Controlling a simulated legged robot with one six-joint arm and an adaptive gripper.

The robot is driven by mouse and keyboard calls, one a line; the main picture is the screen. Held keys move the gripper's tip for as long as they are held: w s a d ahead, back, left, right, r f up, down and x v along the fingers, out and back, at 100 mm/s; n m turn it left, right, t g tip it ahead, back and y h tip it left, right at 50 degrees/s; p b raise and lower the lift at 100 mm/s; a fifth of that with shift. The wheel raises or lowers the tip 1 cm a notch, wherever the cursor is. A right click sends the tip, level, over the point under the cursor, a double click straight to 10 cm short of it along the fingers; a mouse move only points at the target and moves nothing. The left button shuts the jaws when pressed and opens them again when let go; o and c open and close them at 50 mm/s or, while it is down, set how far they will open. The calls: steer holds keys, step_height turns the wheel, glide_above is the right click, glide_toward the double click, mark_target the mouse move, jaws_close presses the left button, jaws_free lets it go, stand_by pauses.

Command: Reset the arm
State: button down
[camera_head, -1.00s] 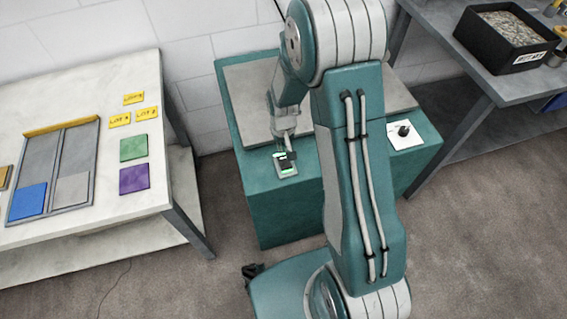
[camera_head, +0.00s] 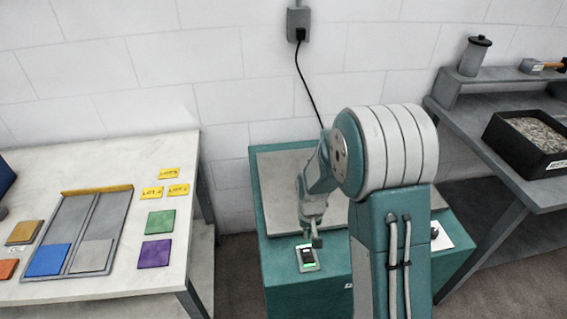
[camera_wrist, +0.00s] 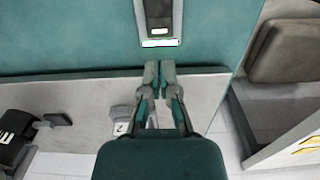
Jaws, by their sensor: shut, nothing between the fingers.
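My gripper (camera_head: 316,242) hangs from my teal and white arm over the teal cabinet (camera_head: 284,222). In the wrist view its two fingers (camera_wrist: 160,68) are together at the tips, with nothing between them. A small grey device with a lit green strip (camera_head: 307,259) sits on the cabinet, just below the gripper in the head view. The device (camera_wrist: 158,12) also shows at the top of the wrist view, apart from the fingertips. My arm hides part of the cabinet top.
At left a white table (camera_head: 160,285) holds a grey tray (camera_head: 118,218), coloured tiles and yellow labels. At right a grey bench (camera_head: 545,195) carries a black bin (camera_head: 518,150) of gravel. A black cable (camera_head: 305,80) hangs on the wall behind.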

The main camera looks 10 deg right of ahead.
steer(key=shift+r, duration=0.1)
steer(key=s+r+t, duration=0.1)
steer(key=s+r, duration=0.3)
steer(key=r, duration=0.5)
steer(key=s+r+t, duration=0.2)
steer(key=s+r, duration=0.1)
steer(key=r, duration=0.7)
steer(key=s+r+t, duration=0.2)
steer(key=s+r, duration=0.6)
steer(key=s, duration=0.6)
steer(key=shift+r+t, duration=0.2)
steer(key=shift+t, duration=0.1)
